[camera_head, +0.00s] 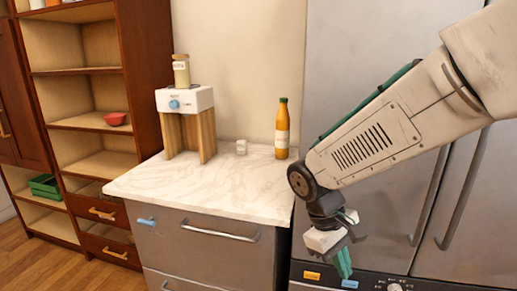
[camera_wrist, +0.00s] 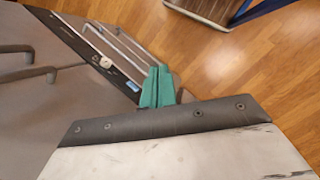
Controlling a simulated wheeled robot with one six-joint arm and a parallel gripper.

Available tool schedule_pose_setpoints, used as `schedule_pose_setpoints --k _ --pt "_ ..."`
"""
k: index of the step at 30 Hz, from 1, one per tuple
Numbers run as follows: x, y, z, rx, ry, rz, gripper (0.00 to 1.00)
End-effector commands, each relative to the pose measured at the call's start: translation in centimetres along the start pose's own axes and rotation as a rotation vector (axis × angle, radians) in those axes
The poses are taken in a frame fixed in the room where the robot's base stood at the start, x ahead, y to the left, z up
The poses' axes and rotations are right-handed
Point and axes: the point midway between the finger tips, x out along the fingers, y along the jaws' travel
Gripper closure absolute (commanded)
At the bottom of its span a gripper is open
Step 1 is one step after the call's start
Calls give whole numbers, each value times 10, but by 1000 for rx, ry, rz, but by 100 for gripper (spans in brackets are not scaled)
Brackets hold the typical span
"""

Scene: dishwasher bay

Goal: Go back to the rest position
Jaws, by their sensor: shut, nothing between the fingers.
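My gripper (camera_head: 343,264) hangs from my arm at the right of the head view, its green fingers pointing down. It is in front of the steel dishwasher front (camera_head: 430,284), near the control panel with its orange and blue labels. In the wrist view my gripper (camera_wrist: 157,86) shows its green fingers together, with nothing between them. The fingers overlap the dark panel strip (camera_wrist: 100,58) in that view; I cannot tell the gap between them.
A marble-topped counter (camera_head: 215,195) stands left of my arm, carrying a white machine with wooden legs (camera_head: 184,100), an orange bottle (camera_head: 282,130) and a small white item (camera_head: 241,147). Wood floor (camera_wrist: 240,65) is open.

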Motion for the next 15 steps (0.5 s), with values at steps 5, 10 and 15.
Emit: schedule_pose_setpoints --k 5,10,15 --pt "-13 1 72 192 68 -121 100" --pt "-17 -7 128 346 150 -216 100" --pt "-19 -12 170 471 259 -266 100"
